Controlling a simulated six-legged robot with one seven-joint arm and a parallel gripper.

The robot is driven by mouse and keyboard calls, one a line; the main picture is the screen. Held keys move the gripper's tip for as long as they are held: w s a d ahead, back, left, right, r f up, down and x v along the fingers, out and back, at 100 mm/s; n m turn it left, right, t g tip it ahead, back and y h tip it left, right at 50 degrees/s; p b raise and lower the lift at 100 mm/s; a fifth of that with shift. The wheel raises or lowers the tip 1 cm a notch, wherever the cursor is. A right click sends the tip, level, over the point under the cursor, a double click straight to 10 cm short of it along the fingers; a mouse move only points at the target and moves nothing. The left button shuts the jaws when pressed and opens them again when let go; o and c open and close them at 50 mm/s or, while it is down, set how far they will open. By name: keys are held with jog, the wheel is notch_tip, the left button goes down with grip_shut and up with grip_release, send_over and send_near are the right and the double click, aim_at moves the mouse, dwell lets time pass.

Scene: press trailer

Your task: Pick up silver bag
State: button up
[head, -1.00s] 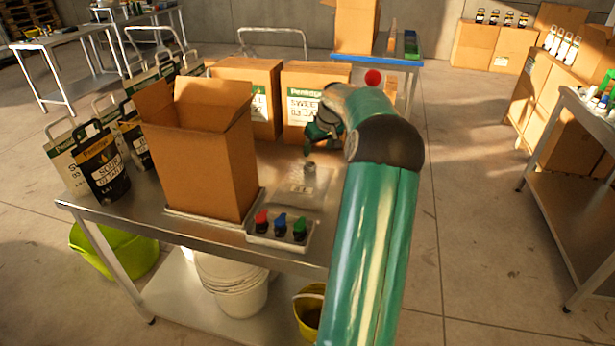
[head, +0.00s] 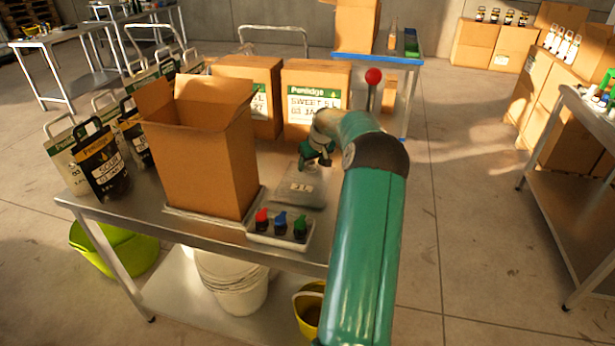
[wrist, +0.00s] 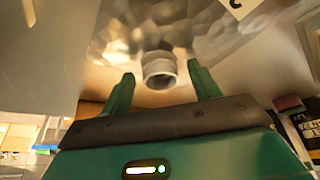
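The silver bag (head: 306,196) lies flat on the metal table, right of the open carton, with a pale label on it. My gripper (head: 312,160) is at its far end, low over the table. In the wrist view the bag's crinkled silver surface (wrist: 220,45) fills the top middle. Its round grey spout (wrist: 160,72) sits between the two green fingers of my gripper (wrist: 163,75). The fingers are apart, with a gap on each side of the spout. In the head view my gripper hides the spout.
The open carton (head: 205,160) stands left of the bag. A tray with red, blue and green caps (head: 282,232) is at the front edge. Two closed boxes (head: 316,95) stand behind. Black and white bags (head: 103,165) crowd the left side. A red-knobbed lever (head: 373,76) rises behind my arm.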

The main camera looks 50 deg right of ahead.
jog(key=c, duration=0.9)
jog(key=shift+r, duration=0.15)
